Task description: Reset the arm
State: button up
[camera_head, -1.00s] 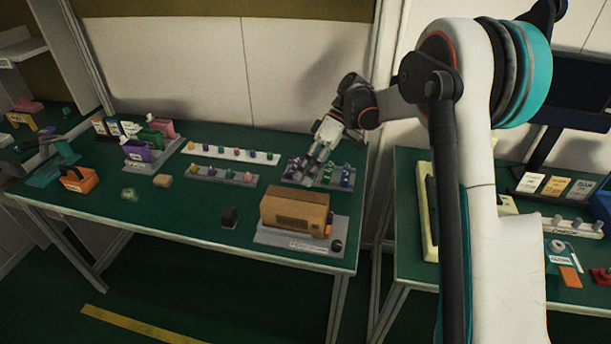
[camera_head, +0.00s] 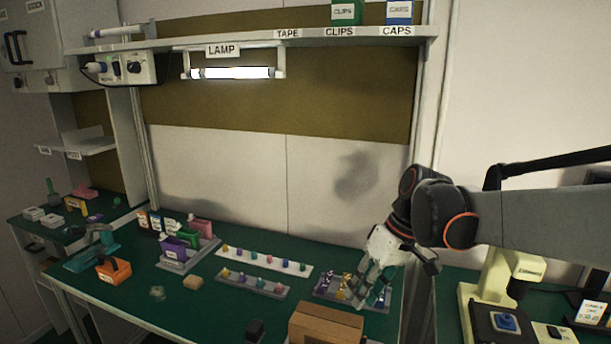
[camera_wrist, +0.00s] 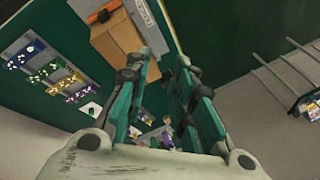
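My gripper (camera_head: 366,280) hangs fingers-down at the back right of the green bench (camera_head: 120,300), over or just in front of a grey rack (camera_head: 322,292) of small coloured pegs. Its exact height above the rack is hard to tell. In the wrist view my gripper (camera_wrist: 157,78) shows two teal-padded fingers standing apart, with nothing held between them. A few small coloured pieces show beyond the fingers. My arm reaches in from the right edge of the head view.
A brown box (camera_head: 326,326) stands in front of the rack. Two peg strips (camera_head: 264,262) lie left of it. An orange bin (camera_head: 114,270) stands at the left. A labelled shelf (camera_head: 300,41) with a lit lamp (camera_head: 232,73) hangs above. A cream machine (camera_head: 490,290) stands at right.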

jog(key=s+d+m+t+h, duration=0.2)
jog(key=s+d+m+t, duration=0.1)
jog(key=s, duration=0.5)
jog(key=s+d+m+t+h, duration=0.2)
jog(key=s+d+m+t, duration=0.1)
jog(key=s, duration=0.6)
jog(key=shift+d+f+t, duration=0.4)
jog(key=shift+d+t, duration=0.2)
jog(key=shift+d, duration=0.4)
